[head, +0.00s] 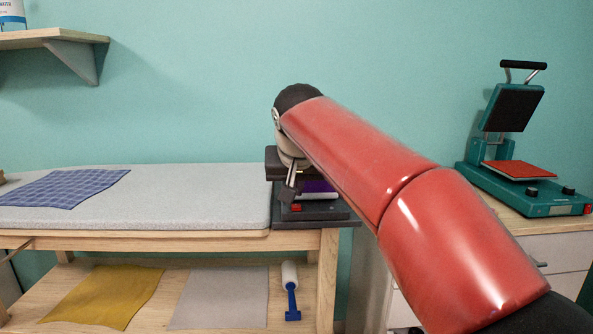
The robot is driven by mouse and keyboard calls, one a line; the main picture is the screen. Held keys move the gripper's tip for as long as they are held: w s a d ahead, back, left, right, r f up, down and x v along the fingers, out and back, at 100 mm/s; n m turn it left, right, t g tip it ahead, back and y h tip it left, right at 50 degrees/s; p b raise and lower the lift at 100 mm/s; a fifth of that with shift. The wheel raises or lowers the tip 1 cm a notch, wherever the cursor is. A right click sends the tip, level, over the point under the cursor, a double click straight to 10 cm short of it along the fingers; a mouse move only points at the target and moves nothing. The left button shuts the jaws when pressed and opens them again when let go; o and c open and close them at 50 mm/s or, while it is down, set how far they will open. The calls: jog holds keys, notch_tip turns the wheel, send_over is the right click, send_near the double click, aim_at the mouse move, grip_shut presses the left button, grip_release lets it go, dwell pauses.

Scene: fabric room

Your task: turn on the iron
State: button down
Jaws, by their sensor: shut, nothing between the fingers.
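The iron, a dark device with a purple part (320,187), sits on a dark stand at the right end of the ironing board (200,190). A small red switch (297,208) shows on its front, low and to the left; I cannot tell its setting. My gripper (288,192) is shut and empty, pointing down in front of the iron's left part, just above the red switch in the picture. I cannot tell whether it touches anything. My red arm and wrist hide the iron's upper and right parts.
A blue checked cloth (65,188) lies on the board's left. The shelf below holds a yellow cloth (103,296), a grey cloth (222,298) and a lint roller (290,285). A teal heat press (540,190) stands open on a cabinet at right.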

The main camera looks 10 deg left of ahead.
aim_at(296, 208)
jog(key=shift+s+f, duration=0.15)
jog(key=shift+f, duration=0.9)
jog(key=f+b, duration=0.1)
jog(key=b, duration=0.2)
jog(key=shift+s+f+t+b, duration=0.15)
jog(key=shift+f+t+b, duration=0.15)
jog(key=shift+t+b, duration=0.1)
jog(key=shift+r+p, duration=0.5)
jog(key=shift+p, duration=0.2)
jog(key=shift+r, duration=0.15)
jog(key=shift+r+p, duration=0.7)
jog(key=shift+p, duration=0.15)
